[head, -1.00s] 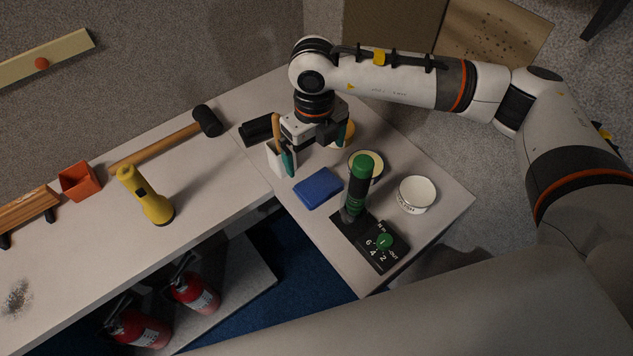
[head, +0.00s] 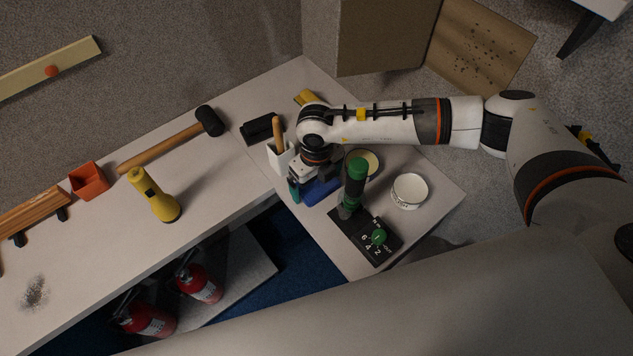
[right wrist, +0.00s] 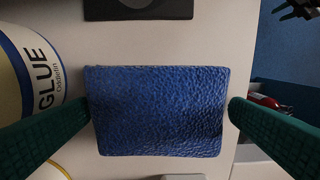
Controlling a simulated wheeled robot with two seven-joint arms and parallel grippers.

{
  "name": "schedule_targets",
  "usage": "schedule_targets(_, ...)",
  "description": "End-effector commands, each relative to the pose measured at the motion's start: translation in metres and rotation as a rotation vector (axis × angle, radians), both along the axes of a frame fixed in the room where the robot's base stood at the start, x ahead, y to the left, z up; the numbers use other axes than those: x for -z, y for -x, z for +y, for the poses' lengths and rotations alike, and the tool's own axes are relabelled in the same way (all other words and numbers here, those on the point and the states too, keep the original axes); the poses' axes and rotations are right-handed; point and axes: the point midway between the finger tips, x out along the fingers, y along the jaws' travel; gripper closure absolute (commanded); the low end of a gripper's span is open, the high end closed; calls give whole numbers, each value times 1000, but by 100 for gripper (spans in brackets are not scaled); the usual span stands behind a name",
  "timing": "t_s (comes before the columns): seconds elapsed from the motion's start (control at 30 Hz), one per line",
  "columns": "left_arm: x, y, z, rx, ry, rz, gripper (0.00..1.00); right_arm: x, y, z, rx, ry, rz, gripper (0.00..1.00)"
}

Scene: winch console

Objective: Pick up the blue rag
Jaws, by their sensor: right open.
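The blue rag (head: 322,191) lies folded on the table, partly hidden under my right gripper in the head view. In the right wrist view the rag (right wrist: 157,110) is a textured blue rectangle between two green fingers. My right gripper (head: 312,191) is open over the rag. In the right wrist view its fingertips (right wrist: 159,112) are at the left and right edges of the rag; I cannot tell whether they touch it. My left gripper is not in view.
A glue tin (right wrist: 32,80) stands close by one finger. The green-handled lever (head: 355,180) on its black panel and a white tin (head: 409,191) are nearby. A white holder (head: 281,157) with a wooden handle stands just left of the gripper.

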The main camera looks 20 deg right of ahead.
Motion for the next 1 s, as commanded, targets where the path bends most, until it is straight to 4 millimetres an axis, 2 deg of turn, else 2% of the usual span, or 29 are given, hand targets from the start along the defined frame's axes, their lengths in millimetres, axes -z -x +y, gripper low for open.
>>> schedule_targets(0.03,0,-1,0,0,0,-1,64,0,0,0,0,0,0,0)
schedule_targets(0.27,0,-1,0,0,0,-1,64,0,0,0,0,0,0,36)
schedule_targets(0.57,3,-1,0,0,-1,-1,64,-6,-1,0,1,-2,-2,37)
schedule_targets(0.67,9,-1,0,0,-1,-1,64,-19,-1,0,0,-2,-3,37)
schedule_targets(1.0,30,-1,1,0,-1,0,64,-84,-1,0,1,-1,-4,37)
